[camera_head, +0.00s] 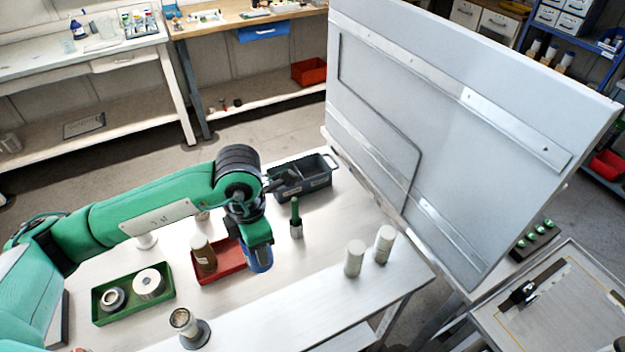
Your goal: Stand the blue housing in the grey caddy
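The blue housing (260,262) is directly under my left gripper (257,245), at the right end of the red tray (222,276). The gripper's body covers the top of the housing. Its fingertips are hidden, so I cannot see whether they are closed on the housing, or whether the housing touches the tray. The grey caddy (318,182) stands behind, at the back edge of the bench beside the large grey panel. It has open compartments, and my wrist partly overlaps its left side. My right gripper is not in view.
A brown bottle (204,254) stands in the red tray. A green-topped grey piece (296,220) stands between housing and caddy. Two pale cylinders (354,258) (384,244) stand to the right. A green tray (118,318) with round parts and a cup on a dark base (188,328) are in front.

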